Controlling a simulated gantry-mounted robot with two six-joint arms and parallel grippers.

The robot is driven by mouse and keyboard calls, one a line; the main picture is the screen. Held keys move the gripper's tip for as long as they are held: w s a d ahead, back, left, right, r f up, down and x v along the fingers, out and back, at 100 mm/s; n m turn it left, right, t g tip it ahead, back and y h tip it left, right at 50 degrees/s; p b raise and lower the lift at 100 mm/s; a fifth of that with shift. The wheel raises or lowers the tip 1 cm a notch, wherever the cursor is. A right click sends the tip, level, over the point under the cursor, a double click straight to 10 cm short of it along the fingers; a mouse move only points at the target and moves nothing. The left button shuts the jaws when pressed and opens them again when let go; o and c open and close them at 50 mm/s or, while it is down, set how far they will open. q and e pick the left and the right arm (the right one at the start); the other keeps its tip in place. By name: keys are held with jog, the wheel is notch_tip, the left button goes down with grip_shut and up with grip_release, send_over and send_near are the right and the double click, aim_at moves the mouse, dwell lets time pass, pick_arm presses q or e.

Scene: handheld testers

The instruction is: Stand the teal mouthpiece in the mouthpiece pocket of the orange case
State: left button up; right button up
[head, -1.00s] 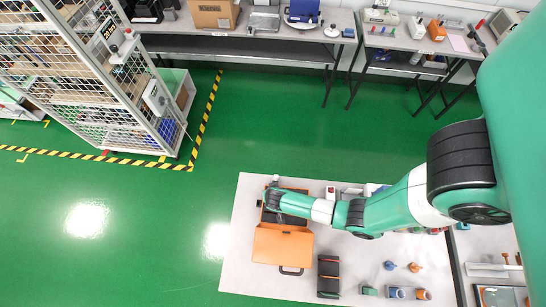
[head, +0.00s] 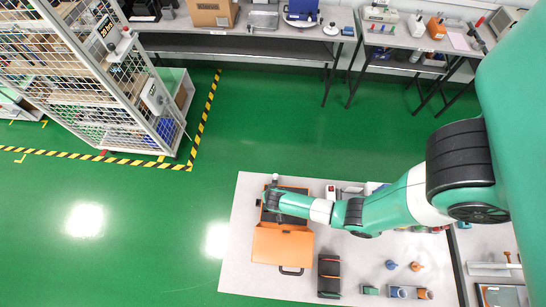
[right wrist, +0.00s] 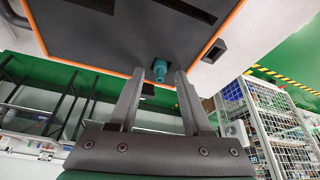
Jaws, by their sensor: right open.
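The orange case (head: 283,244) lies open on the pale table, its lid towards the bottom of the head view. Its dark insert with an orange rim fills the top of the right wrist view (right wrist: 120,32). The teal mouthpiece (right wrist: 160,68) sticks out of the insert near the rim, seemingly seated in a pocket; its lower end is hidden. My right gripper (right wrist: 158,88) is open, its two fingers apart on either side of the mouthpiece, with visible gaps. In the head view my right wrist (head: 272,198) is over the case and hides the mouthpiece. My left gripper is not in view.
A black case (head: 328,276) stands right of the orange lid. Small blue (head: 391,265) and orange (head: 415,267) parts lie farther right. A red and white item (head: 330,191) is near my right arm. The table's left edge is close to the case.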

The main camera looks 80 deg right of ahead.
jog(key=p+v, duration=0.5)
jog(key=v, duration=0.7)
